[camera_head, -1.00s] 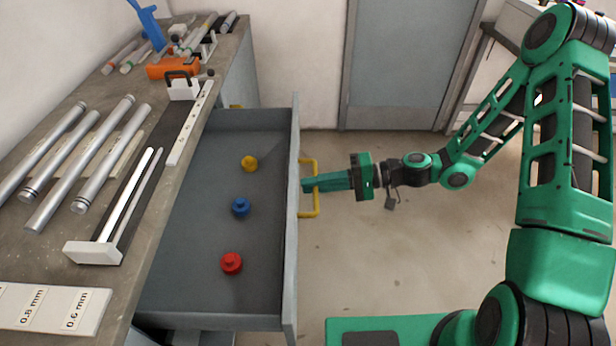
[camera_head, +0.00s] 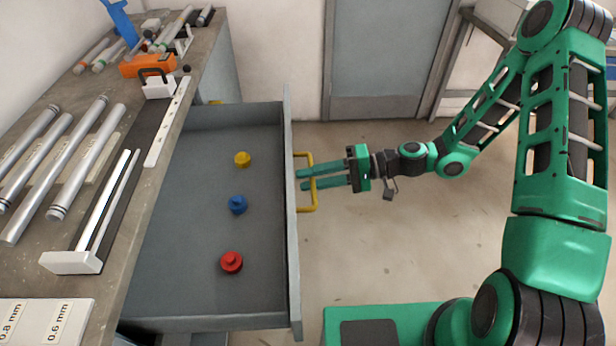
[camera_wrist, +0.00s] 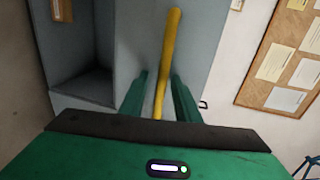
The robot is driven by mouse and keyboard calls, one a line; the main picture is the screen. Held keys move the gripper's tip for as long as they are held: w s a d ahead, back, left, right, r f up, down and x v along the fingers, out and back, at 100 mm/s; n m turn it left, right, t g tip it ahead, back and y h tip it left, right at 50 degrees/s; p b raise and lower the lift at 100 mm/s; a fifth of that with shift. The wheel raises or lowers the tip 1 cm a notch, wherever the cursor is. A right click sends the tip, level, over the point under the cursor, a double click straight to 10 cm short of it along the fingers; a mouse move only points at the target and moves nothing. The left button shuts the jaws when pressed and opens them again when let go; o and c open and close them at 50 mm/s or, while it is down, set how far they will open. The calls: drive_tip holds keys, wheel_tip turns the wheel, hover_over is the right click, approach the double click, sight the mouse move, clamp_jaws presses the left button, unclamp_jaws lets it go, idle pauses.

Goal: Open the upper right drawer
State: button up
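The grey drawer (camera_head: 291,250) stands far out from the workbench. In it lie a yellow knob-like piece (camera_head: 242,159), a blue one (camera_head: 238,204) and a red one (camera_head: 231,262). A yellow bar handle (camera_head: 314,208) is on the drawer front; it also shows in the wrist view (camera_wrist: 172,50). My gripper (camera_head: 302,180) is at the handle with its two green fingers apart. In the wrist view the handle bar runs between the fingers (camera_wrist: 160,92), with gaps on both sides.
The workbench top (camera_head: 150,185) at left carries metal rods (camera_head: 75,160), an orange tool (camera_head: 147,66) and a labelled white strip (camera_head: 40,320). A grey door (camera_head: 385,60) is at the back. The floor (camera_head: 390,240) right of the drawer is clear.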

drive_tip(key=shift+d, duration=0.1)
drive_tip(key=v, duration=1)
drive_tip(key=shift+d, duration=0.3)
drive_tip(key=s+d+r+h, duration=0.1)
drive_tip(key=s+d+h, duration=0.35)
drive_tip(key=d, duration=0.35)
drive_tip(key=s+d+r+h, duration=0.1)
drive_tip(key=s+d+h, duration=0.2)
drive_tip(key=d+h, duration=0.35)
drive_tip(key=s+d+r+m+h, duration=0.2)
drive_tip(key=s+d+r+m, duration=0.1)
drive_tip(key=s+d+r, duration=0.3)
drive_tip(key=s+d+r+m+h, duration=0.2)
drive_tip(key=s+d+r+m, duration=0.2)
drive_tip(key=s+d, duration=0.3)
drive_tip(key=s+r, duration=0.1)
drive_tip(key=s, duration=0.2)
drive_tip(key=shift+d+r+t, duration=0.3)
drive_tip(key=shift+d+r, duration=0.05)
